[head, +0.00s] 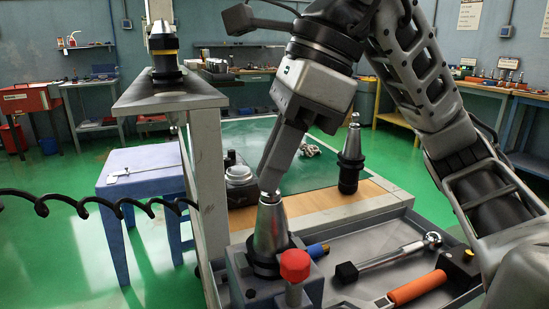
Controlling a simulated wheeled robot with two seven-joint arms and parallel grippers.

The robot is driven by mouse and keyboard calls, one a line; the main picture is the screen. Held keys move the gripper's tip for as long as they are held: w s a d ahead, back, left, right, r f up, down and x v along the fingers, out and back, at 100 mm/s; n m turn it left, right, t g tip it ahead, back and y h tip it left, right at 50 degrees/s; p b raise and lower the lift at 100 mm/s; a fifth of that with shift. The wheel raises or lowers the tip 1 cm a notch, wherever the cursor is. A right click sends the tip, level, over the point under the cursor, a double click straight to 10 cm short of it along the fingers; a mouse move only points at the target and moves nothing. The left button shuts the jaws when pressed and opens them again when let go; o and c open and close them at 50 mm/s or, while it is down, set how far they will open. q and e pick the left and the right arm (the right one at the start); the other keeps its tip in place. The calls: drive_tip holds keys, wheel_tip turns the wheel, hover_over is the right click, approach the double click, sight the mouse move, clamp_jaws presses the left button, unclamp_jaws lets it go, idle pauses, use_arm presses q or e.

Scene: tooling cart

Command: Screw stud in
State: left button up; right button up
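A steel taper tool holder (270,232) stands upright, wide end down, in a grey fixture block (240,278) at the front of the cart. The small metal stud (269,197) shows at the top of the taper, just under the fingertips. My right gripper (268,186) points down from above, its fingers close together around the stud's upper part. The fingers hide most of the stud, so I cannot tell how deep it sits. My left gripper is not in view.
A second tool holder (351,160) stands upright behind. A red-capped knob (295,265) rises beside the fixture. A ratchet wrench (390,256) and an orange-handled tool (417,288) lie in the grey tray. A raised grey shelf (168,97) stands left, with a coiled black cable in front.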

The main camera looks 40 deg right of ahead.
drive_tip(key=m, duration=0.1)
drive_tip(key=m+t+p, duration=0.1)
drive_tip(key=m, duration=0.1)
drive_tip(key=shift+r+m+h, duration=0.2)
drive_tip(key=shift+m+h, duration=0.1)
drive_tip(key=shift+h, duration=0.1)
clamp_jaws()
drive_tip(key=m, duration=0.1)
drive_tip(key=m+h, duration=0.1)
drive_tip(key=shift+a+f+m+t+p, duration=0.1)
drive_tip(key=shift+f+m+t+p, duration=0.1)
drive_tip(key=shift+m+t+p, duration=0.15)
drive_tip(key=shift+s+r+m+p, duration=0.1)
drive_tip(key=shift+r+m+p, duration=0.05)
drive_tip(key=shift+m+p, duration=0.5)
drive_tip(key=shift+a+m+t+h, duration=0.1)
drive_tip(key=shift+m+t+h, duration=0.15)
drive_tip(key=shift+m+h, duration=0.4)
drive_tip(key=m+p, duration=0.1)
drive_tip(key=m, duration=0.1)
drive_tip(key=shift+m+h+p, duration=0.25)
drive_tip(key=shift+m+p, duration=0.05)
drive_tip(key=shift+m, duration=0.35)
